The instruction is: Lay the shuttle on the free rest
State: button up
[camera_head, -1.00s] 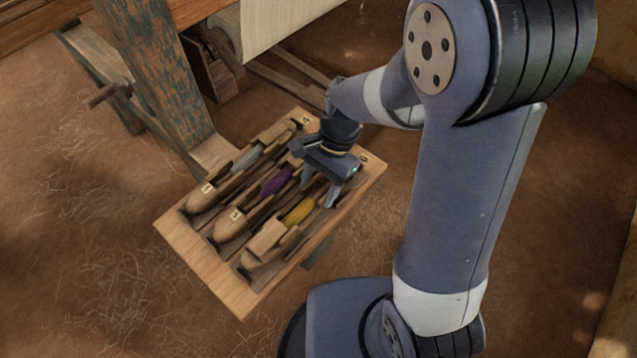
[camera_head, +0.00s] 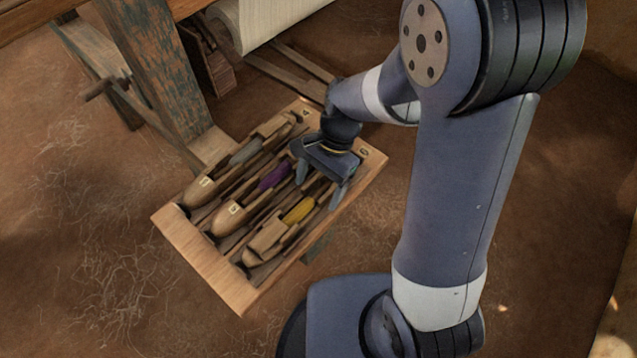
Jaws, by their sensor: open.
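A wooden rack (camera_head: 196,257) stands in the middle of the view and holds three shuttles in parallel rows. The shuttle with grey yarn (camera_head: 243,153) lies in the far left row, the one with purple yarn (camera_head: 275,176) in the middle row. The shuttle with yellow yarn (camera_head: 298,211) lies in the near right row. My gripper (camera_head: 319,187) points down over the rack's right end, fingers apart, at the far end of the yellow-yarn shuttle. The gripper hides that end, so I cannot tell whether the fingers touch it. No clearly empty rest shows.
A worn painted loom post (camera_head: 158,65) stands behind the rack, with a slanted wooden brace and peg to its left. A pale cloth roll (camera_head: 262,22) is at the top. Bare earthen floor with straw lies left and in front.

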jog(key=shift+r, duration=0.1)
notch_tip(320, 180, up, 8)
jog(key=p, duration=0.7)
dwell(0.5)
notch_tip(320, 180, down, 8)
jog(key=b, duration=0.7)
dwell(0.3)
jog(key=shift+r+p, duration=3.65)
jog(key=shift+r, duration=0.75)
jog(key=w+d+r+n+g+h+p, duration=0.1)
jog(key=w+d+n+p, duration=0.4)
jog(key=w+d, duration=0.9)
jog(key=shift+d+r+n+h+p, duration=0.35)
jog(key=shift+d+r+n+h, duration=0.6)
jog(key=shift+n, duration=0.55)
